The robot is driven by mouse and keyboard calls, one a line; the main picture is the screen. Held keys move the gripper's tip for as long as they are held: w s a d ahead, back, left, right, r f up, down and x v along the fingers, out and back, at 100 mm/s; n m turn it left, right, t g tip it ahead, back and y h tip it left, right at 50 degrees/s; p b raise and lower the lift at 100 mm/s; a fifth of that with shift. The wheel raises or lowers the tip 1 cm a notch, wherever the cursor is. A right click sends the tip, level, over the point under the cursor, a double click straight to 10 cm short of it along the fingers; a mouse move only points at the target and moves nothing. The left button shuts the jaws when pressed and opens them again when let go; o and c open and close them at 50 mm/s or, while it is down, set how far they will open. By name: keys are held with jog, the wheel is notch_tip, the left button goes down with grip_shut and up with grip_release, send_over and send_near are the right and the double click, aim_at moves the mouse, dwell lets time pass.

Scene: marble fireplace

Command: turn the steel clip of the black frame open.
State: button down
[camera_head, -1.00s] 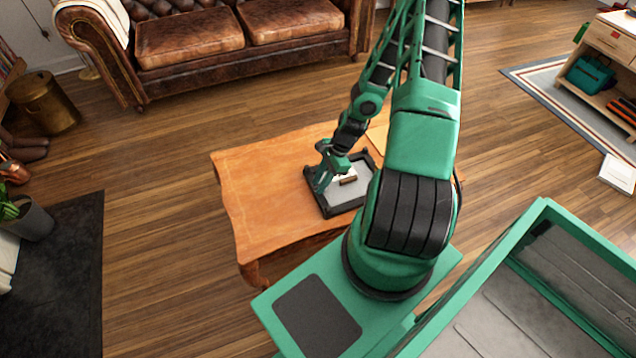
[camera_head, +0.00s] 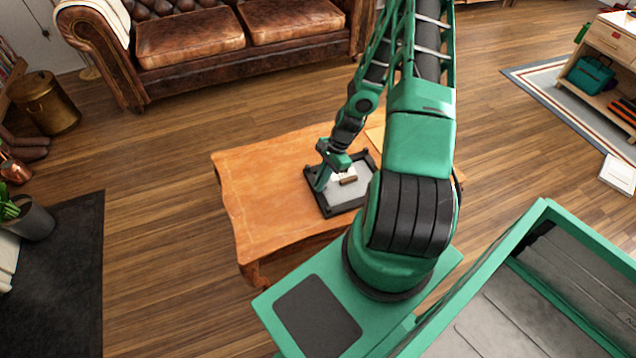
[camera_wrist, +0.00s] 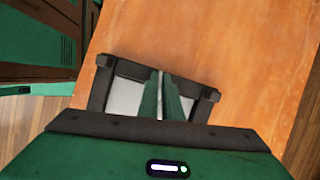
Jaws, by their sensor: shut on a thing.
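The black frame (camera_head: 330,209) lies flat on the wooden table, with a grey panel inside its black border. It also shows in the wrist view (camera_wrist: 98,92), partly hidden behind my gripper. My gripper (camera_head: 320,187) points down at the frame's left side. In the wrist view, my gripper's green fingers (camera_wrist: 161,84) are close together over the frame's edge, with a thin pale strip between them. They are shut on the steel clip, which is mostly hidden by the fingers; its angle cannot be told.
A small brown piece (camera_head: 348,180) lies on the grey panel beside my fingers. The orange-brown table (camera_head: 262,200) is clear to the left of the frame. A leather sofa (camera_head: 190,40) stands behind, with open wood floor between.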

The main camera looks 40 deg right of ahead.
jog(key=n, duration=0.1)
jog(key=n+g, duration=0.1)
jog(key=n, duration=0.1)
jog(key=n+g, duration=0.1)
jog(key=n, duration=0.1)
jog(key=shift+w, duration=0.3)
jog(key=n, duration=0.2)
jog(key=n+g+h, duration=0.1)
jog(key=n, duration=0.1)
jog(key=shift+w+a+n+g, duration=0.2)
jog(key=shift+n+g, duration=0.1)
jog(key=shift+n, duration=0.1)
jog(key=n+h, duration=0.1)
jog(key=n, duration=0.2)
jog(key=n+g+h, duration=0.1)
jog(key=n, duration=0.2)
jog(key=shift+a, duration=0.15)
jog(key=c, duration=1.9)
grip_release()
jog(key=shift+c, duration=0.2)
